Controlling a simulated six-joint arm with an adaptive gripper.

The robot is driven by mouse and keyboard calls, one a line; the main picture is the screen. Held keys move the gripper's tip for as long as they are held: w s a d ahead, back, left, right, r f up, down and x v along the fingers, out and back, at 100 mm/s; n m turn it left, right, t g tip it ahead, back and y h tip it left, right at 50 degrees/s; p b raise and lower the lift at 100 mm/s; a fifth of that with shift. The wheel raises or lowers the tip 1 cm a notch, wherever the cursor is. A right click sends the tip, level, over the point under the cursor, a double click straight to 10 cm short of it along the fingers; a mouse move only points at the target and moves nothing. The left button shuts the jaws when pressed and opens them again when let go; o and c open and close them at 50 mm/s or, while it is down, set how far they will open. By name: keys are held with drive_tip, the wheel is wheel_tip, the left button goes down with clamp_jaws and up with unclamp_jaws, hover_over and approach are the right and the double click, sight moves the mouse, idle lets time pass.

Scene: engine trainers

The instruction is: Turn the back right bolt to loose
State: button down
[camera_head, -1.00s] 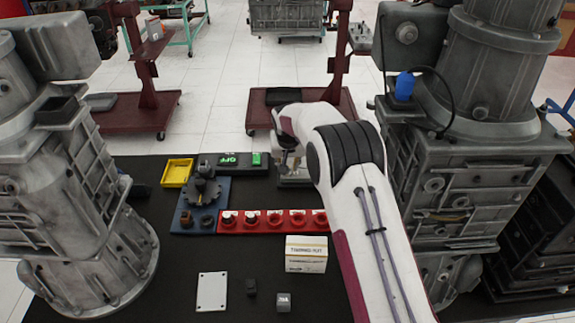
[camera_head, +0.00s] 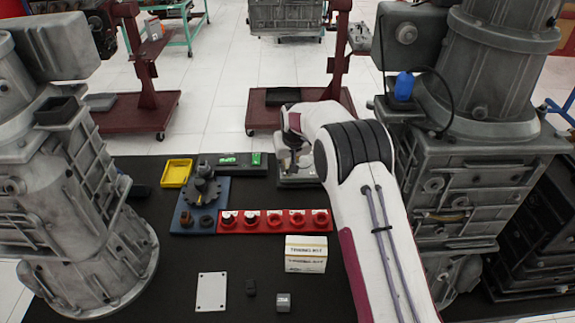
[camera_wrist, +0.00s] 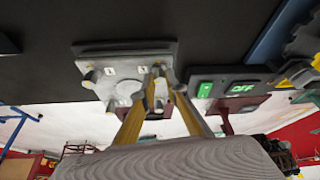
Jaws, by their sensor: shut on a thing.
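A grey plate fixture (camera_head: 300,180) lies at the back right of the black table, partly hidden behind my arm. In the wrist view the same plate (camera_wrist: 125,47) carries several upright bolts and small white labels around a round centre. My gripper (camera_wrist: 157,76) has its two fingers closed together on a bolt at one side of the plate. The fingers cover most of that bolt, and I cannot tell its turn position. In the head view my gripper (camera_head: 289,158) is low over the plate. I cannot tell for sure which corner the held bolt stands at.
A dark box with a green OFF display (camera_wrist: 240,88) stands beside the plate. A blue base with a gear (camera_head: 203,188), a yellow tray (camera_head: 177,172), a red socket strip (camera_head: 273,228) and a white carton (camera_head: 306,254) stand nearby. Large grey engine castings flank the table.

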drive_tip(key=shift+n, duration=0.5)
drive_tip(key=c, duration=2)
unclamp_jaws()
drive_tip(key=shift+r, duration=0.15)
drive_tip(key=shift+d+v, duration=0.2)
drive_tip(key=shift+v, duration=5.65)
